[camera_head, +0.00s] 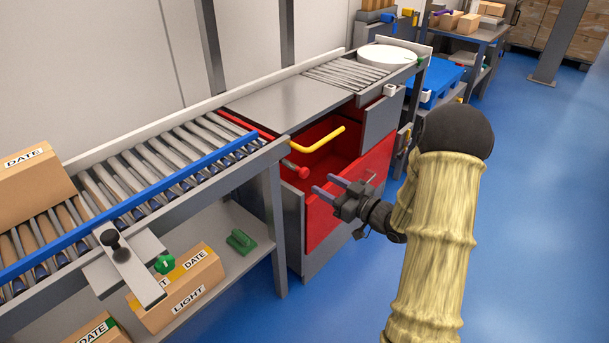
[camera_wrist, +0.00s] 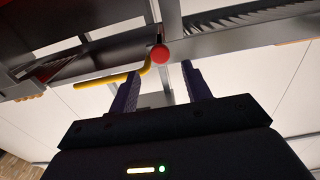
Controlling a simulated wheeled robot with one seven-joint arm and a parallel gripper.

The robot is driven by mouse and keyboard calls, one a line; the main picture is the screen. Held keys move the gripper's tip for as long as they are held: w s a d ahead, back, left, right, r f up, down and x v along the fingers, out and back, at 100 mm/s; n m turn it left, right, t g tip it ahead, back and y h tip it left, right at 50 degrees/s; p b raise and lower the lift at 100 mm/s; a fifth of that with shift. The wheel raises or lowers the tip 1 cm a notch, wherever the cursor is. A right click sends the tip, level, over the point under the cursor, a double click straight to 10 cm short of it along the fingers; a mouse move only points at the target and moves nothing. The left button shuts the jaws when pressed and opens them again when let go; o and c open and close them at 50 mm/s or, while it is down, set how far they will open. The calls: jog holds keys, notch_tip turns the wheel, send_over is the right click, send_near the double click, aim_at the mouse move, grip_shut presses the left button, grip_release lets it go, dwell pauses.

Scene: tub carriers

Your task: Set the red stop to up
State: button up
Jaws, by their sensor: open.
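The red stop shows as a thin red bar (camera_head: 247,125) across the right end of the roller conveyor. A short lever with a red round knob (camera_head: 303,172) sticks out at the conveyor's front edge, and the knob also shows in the wrist view (camera_wrist: 160,54). I cannot clearly tell whether the bar stands above the rollers. My gripper (camera_head: 323,184) is open and empty, in front of the red drawer. Its fingers point towards the knob, a little to its right and apart from it. In the wrist view the knob appears just beyond the two fingertips (camera_wrist: 160,72).
A yellow bent handle (camera_head: 318,140) juts out close behind the knob. An open red drawer (camera_head: 350,190) lies below. A blue rail (camera_head: 130,205) runs along the conveyor, with a carton (camera_head: 35,185) at the left. The blue floor at right is free.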

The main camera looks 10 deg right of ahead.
aim_at(306, 174)
jog(key=b+x, duration=0.1)
jog(key=x, duration=0.7)
jog(key=shift+w+a, duration=0.1)
jog(key=shift+a, duration=0.1)
grip_shut()
